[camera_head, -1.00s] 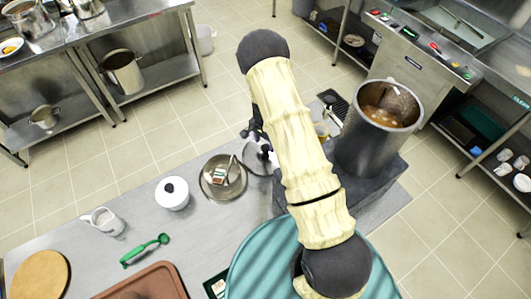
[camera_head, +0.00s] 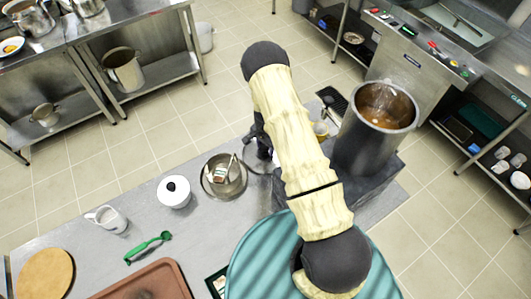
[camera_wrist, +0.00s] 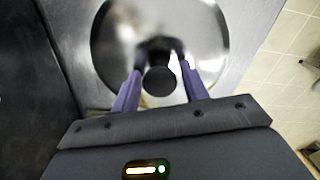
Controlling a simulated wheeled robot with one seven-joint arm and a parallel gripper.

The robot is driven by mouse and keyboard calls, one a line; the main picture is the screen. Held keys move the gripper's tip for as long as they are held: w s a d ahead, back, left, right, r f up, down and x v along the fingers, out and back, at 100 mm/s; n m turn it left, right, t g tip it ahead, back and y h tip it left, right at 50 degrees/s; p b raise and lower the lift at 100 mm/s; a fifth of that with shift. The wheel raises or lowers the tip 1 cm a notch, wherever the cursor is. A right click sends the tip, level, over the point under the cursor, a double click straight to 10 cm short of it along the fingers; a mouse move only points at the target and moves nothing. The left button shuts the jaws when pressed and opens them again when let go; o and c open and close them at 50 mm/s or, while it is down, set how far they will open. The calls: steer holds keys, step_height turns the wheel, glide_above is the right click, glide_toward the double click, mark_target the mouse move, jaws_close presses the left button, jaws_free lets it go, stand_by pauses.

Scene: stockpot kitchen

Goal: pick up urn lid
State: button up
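The urn lid is a round, shiny metal disc with a black knob. In the wrist view the lid (camera_wrist: 108,45) lies flat on the steel counter, its knob (camera_wrist: 160,80) near the middle of the picture. My gripper (camera_wrist: 161,84) is open, with one purple finger on each side of the knob and gaps between. In the head view the lid (camera_head: 254,163) is mostly hidden behind my arm and gripper (camera_head: 264,148). I cannot tell the exact height of the fingertips along the knob.
A tall steel pot of brown liquid (camera_head: 366,140) stands right of my arm on a dark block. A metal bowl (camera_head: 222,188) sits close left of the lid. A white lidded pot (camera_head: 173,200), a mug (camera_head: 107,218) and a green utensil (camera_head: 147,247) lie farther left.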

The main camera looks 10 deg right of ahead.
steer(key=c, duration=0.8)
steer(key=shift+o, duration=0.2)
steer(key=shift+r, duration=0.1)
step_height(320, 180, up, 10)
steer(key=b, duration=0.4)
